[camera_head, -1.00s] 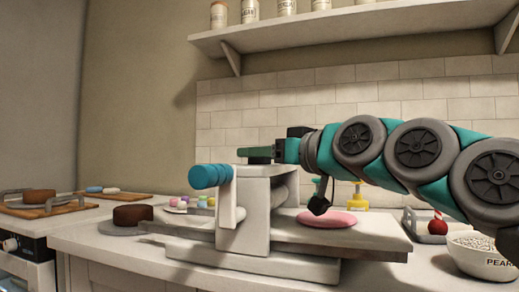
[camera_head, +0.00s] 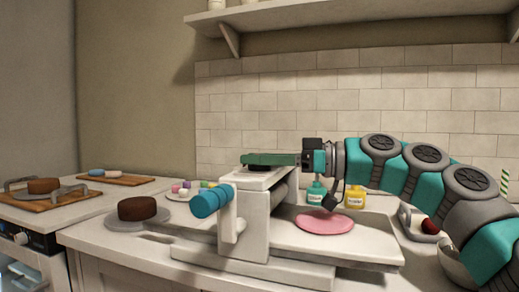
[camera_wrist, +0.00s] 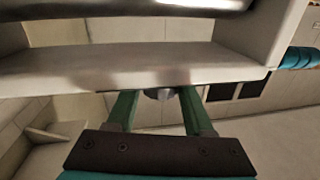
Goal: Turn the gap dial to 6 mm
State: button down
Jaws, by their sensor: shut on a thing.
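The white sheeter (camera_head: 256,220) stands on the counter, with a blue crank handle (camera_head: 211,203) at its left side. My gripper (camera_head: 265,160) reaches in from the right, its green fingers low over the top of the sheeter's housing. In the wrist view, a small grey round dial (camera_wrist: 158,94) sits between the two green fingertips of my gripper (camera_wrist: 159,98), and the gripper is shut on it. The dial's scale and pointer cannot be read.
A pink disc (camera_head: 325,222) lies on the sheeter's right bed (camera_head: 375,243). A brown cake (camera_head: 137,208) is on a turntable at left. Teal and yellow bottles (camera_head: 354,197) stand behind the bed. A shelf (camera_head: 290,19) hangs above; space over the sheeter's left side is clear.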

jog(key=shift+g, duration=0.3)
jog(key=shift+c, duration=1.4)
grip_release()
jog(key=s+d, duration=0.1)
jog(key=d, duration=0.6)
jog(key=shift+d+b, duration=0.3)
jog(key=shift+b, duration=0.05)
jog(key=shift+s, duration=0.15)
